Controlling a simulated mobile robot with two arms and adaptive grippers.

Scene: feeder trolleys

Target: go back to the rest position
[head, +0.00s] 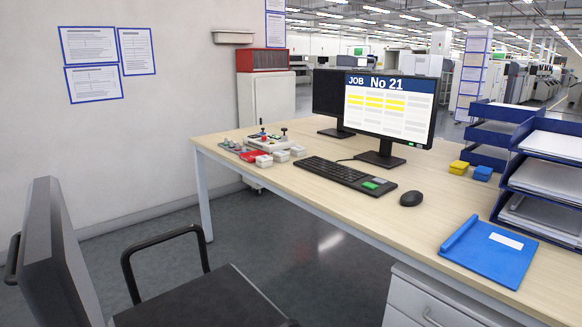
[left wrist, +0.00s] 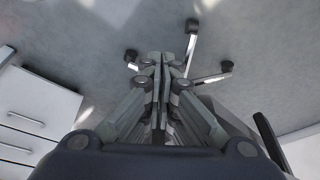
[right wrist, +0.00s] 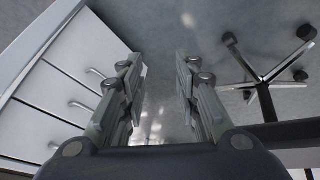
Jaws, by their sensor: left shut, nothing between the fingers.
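My left gripper (left wrist: 160,66) shows in the left wrist view with its fingers together and nothing between them. It hangs above the grey floor, near the legs of the office chair. My right gripper (right wrist: 162,72) shows in the right wrist view with its fingers wide apart and nothing between them. It is also over the floor, between the white drawer unit (right wrist: 75,85) and the chair base (right wrist: 262,82). Neither gripper shows in the head view.
A wooden desk (head: 330,205) carries a monitor (head: 388,105), a keyboard (head: 345,174), a mouse (head: 411,198), a blue folder (head: 485,255) and stacked paper trays (head: 515,165). A dark office chair (head: 205,300) stands close in front at the left.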

